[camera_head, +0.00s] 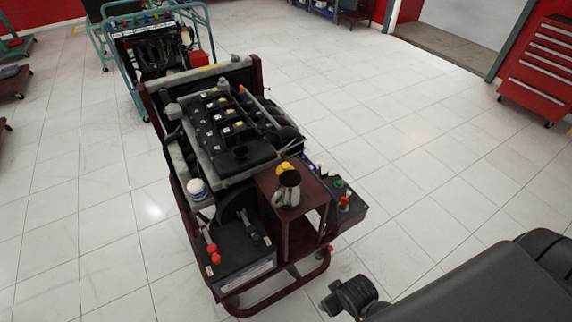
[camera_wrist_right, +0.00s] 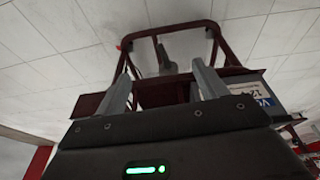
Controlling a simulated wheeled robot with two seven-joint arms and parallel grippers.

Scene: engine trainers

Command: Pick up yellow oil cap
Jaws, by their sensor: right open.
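The yellow oil cap (camera_head: 284,168) lies on the small dark red shelf (camera_head: 268,183) of the engine trainer in the head view. It is just behind a shiny metal jug (camera_head: 288,190), which partly hides it. My right gripper (camera_wrist_right: 163,82) is open in the right wrist view, with its two grey fingers apart and nothing between them. That view shows the trainer's dark red frame beyond the fingers, but I cannot make out the cap there. My right arm (camera_head: 480,290) is at the lower right of the head view, apart from the trainer. My left gripper is not in view.
The engine (camera_head: 225,125) fills the middle of the trainer, with a battery (camera_head: 242,255) at its front. Another engine stand (camera_head: 155,50) is behind it. A red tool cabinet (camera_head: 540,70) stands at the far right. The tiled floor right of the trainer is clear.

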